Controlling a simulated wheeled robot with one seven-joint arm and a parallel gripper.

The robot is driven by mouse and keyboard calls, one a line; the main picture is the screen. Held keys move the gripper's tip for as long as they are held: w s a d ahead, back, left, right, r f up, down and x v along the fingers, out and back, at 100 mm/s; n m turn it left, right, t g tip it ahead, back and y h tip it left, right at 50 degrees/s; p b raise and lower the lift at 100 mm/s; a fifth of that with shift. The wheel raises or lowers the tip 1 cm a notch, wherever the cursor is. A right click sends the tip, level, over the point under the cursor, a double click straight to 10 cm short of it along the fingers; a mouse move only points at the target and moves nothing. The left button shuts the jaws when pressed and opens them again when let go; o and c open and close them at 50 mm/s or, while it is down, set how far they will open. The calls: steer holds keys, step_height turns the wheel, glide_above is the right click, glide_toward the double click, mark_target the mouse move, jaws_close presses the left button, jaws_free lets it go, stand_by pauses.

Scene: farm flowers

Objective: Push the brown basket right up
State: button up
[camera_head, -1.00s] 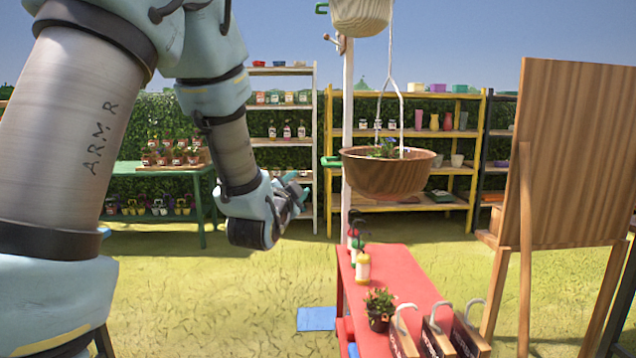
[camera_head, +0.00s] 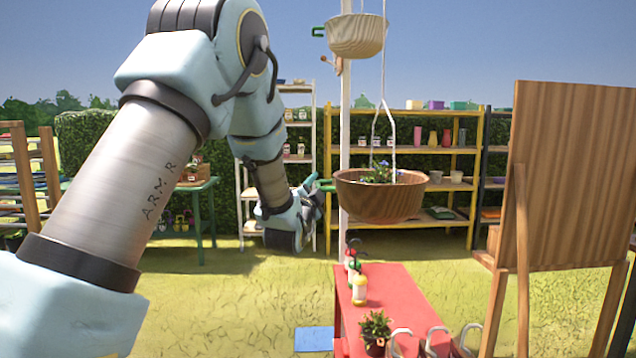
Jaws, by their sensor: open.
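The brown basket (camera_head: 381,200) is a wooden-looking bowl hanging on white cords right of centre, with a small blue-flowered plant (camera_head: 379,172) inside. A green handle-like piece (camera_head: 323,187) sticks out at its left, by the white post (camera_head: 345,130). A paler basket (camera_head: 357,37) hangs above it. My gripper (camera_head: 314,190) is at the end of my arm, just left of the brown basket and close to the green piece. Its fingers are small and partly hidden by the wrist. It is open, and whether it touches the green piece cannot be told.
A large wooden board (camera_head: 570,175) stands at the right. Yellow shelves (camera_head: 450,235) stand behind.

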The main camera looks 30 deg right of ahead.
steer(key=shift+w+d, duration=0.1)
steer(key=shift+w, duration=0.05)
steer(key=shift+c, duration=0.2)
jaws_close()
stand_by(1.2)
